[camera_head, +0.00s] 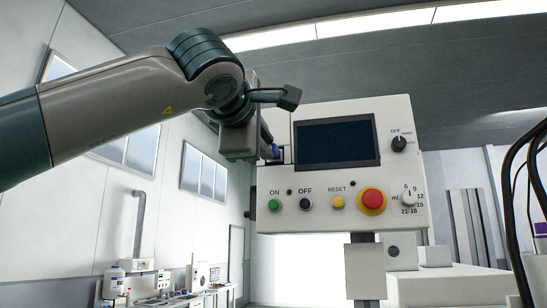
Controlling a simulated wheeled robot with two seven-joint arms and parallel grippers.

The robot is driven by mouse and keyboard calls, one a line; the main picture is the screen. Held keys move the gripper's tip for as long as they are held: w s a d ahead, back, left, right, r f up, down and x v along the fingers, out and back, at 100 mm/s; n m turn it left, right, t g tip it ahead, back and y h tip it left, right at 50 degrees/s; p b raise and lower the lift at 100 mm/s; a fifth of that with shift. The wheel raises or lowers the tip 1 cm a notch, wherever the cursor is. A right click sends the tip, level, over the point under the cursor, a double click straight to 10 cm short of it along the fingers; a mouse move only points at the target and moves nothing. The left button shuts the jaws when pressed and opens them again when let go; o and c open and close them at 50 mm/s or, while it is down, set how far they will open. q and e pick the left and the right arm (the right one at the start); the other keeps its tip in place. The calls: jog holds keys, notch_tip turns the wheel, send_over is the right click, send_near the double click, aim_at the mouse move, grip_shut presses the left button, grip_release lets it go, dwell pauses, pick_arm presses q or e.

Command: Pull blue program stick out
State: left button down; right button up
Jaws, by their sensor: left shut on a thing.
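The blue program stick (275,150) shows as a small bit of blue at the left side of the white control panel (320,222). It sits at a dark slot area left of the panel's dark screen (337,142). My left gripper (268,146) is at the panel's left edge and is shut on the stick. The gripper hides most of the stick, so I cannot tell how deep it sits in the slot. My right gripper is not in view.
The panel carries a green ON button (273,204), a black OFF button (306,204), a yellow reset button (337,202), a red stop button (372,200) and two knobs. Black cables (518,200) hang at the right. A bench (190,296) with lab items stands far left.

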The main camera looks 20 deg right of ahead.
pick_arm(q)
jog(key=shift+s+a, duration=0.3)
jog(key=shift+s, duration=0.15)
jog(key=shift+s+a+b, duration=0.1)
jog(key=shift+s+b, duration=0.05)
jog(key=shift+b, duration=0.25)
jog(key=shift+b+v, duration=0.65)
jog(key=shift+v, duration=0.55)
